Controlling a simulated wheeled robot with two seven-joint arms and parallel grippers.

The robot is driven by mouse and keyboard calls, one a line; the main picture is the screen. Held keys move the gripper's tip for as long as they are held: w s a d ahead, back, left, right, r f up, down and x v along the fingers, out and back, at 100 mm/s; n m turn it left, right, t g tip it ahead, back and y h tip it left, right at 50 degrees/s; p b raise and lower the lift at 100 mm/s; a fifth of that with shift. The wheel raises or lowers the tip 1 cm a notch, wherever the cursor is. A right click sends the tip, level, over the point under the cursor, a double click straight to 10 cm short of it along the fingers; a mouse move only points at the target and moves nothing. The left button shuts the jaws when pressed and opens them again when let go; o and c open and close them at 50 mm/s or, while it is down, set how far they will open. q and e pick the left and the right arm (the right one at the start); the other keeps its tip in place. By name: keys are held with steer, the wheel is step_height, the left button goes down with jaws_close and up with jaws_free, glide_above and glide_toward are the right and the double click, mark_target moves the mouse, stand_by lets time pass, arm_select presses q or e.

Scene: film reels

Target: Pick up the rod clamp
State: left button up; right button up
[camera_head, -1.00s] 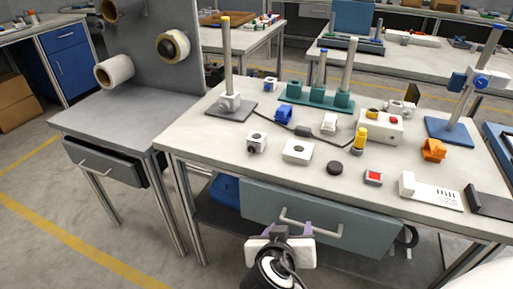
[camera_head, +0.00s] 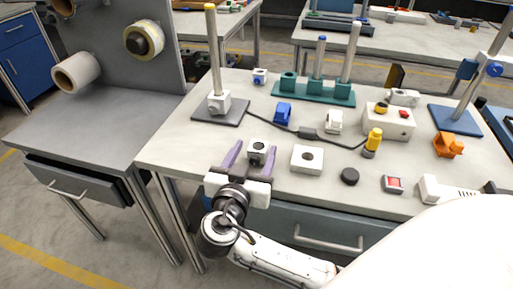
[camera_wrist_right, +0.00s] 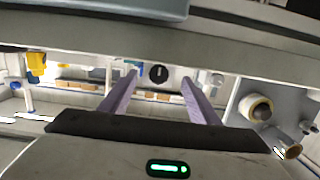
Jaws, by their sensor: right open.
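The rod clamp, a small white block with a hole on top and a dark knob (camera_head: 258,150), stands on the main table near its front edge. It also shows in the wrist view, with its round black knob (camera_wrist_right: 158,74) facing the camera. My right gripper (camera_head: 251,150) is open, its two purple fingers pointing at the clamp from the front. In the wrist view the clamp appears between the fingers (camera_wrist_right: 160,82); I cannot tell whether either finger touches it. My left gripper is not in view.
A white block with a hole (camera_head: 307,159) and a black puck (camera_head: 349,176) lie right of the clamp. A post on a dark base (camera_head: 218,113) stands behind it, with a blue clamp (camera_head: 283,113) and a cable nearby. The drawer (camera_head: 328,236) is below.

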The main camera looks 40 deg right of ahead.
mark_target(260, 144)
steer(key=x, duration=0.5)
steer(key=shift+d+f+p, duration=0.15)
steer(key=shift+d+p, duration=0.2)
steer(key=shift+d, duration=0.05)
steer(key=c, duration=1.3)
